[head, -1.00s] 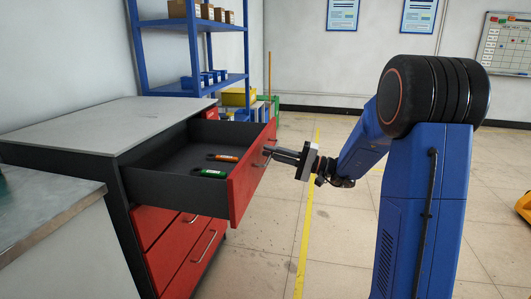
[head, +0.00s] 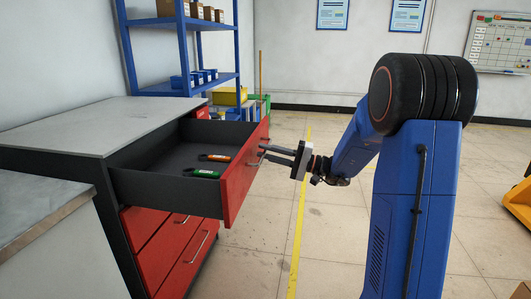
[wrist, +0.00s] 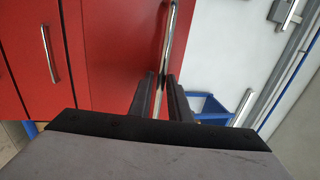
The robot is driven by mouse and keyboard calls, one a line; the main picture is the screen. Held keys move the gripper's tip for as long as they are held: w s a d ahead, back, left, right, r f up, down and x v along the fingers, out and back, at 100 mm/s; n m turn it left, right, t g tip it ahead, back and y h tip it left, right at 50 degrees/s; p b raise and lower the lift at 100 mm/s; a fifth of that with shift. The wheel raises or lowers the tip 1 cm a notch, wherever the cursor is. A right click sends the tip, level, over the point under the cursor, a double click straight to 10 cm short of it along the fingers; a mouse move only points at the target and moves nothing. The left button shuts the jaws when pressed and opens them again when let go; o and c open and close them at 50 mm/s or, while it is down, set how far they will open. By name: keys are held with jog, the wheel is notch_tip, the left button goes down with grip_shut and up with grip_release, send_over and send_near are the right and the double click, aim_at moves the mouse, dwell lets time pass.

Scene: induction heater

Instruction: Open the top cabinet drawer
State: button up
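The top drawer (head: 236,184) of the cabinet is pulled well out, its red front standing away from the dark cabinet body. Its metal handle (head: 258,158) is on the front; in the wrist view the handle (wrist: 173,40) runs up the picture between the fingers. My gripper (head: 266,154) is at the handle, with its two fingers apart, one on each side of it. The wrist view shows my gripper (wrist: 163,80) with a gap between the fingers. The red drawer front also fills much of that view.
A green-handled tool (head: 206,173) and an orange-handled tool (head: 216,157) lie in the drawer. Lower red drawers (head: 170,255) are shut. A blue shelf rack (head: 180,50) stands behind. A grey-topped bench (head: 40,215) is at the left. Floor right of the cabinet is clear.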

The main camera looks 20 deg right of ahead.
jog(key=v, duration=1.6)
jog(key=shift+d, duration=0.3)
jog(key=shift+s+f, duration=0.15)
jog(key=s+a+f+n+g+h, duration=0.35)
jog(key=s+a+g+h, duration=0.4)
jog(key=s+a, duration=1.05)
jog(key=s+a+f+n+g+h, duration=0.15)
jog(key=s+f+h, duration=0.25)
jog(key=s, duration=0.4)
jog(key=s+d+n+t+h, duration=0.1)
jog(key=s+d+t+h, duration=0.2)
jog(key=s+d+h, duration=0.2)
jog(key=shift+d+t+h, duration=0.3)
jog(key=shift+d+h, duration=0.15)
jog(key=shift+d, duration=0.25)
jog(key=shift+s, duration=0.15)
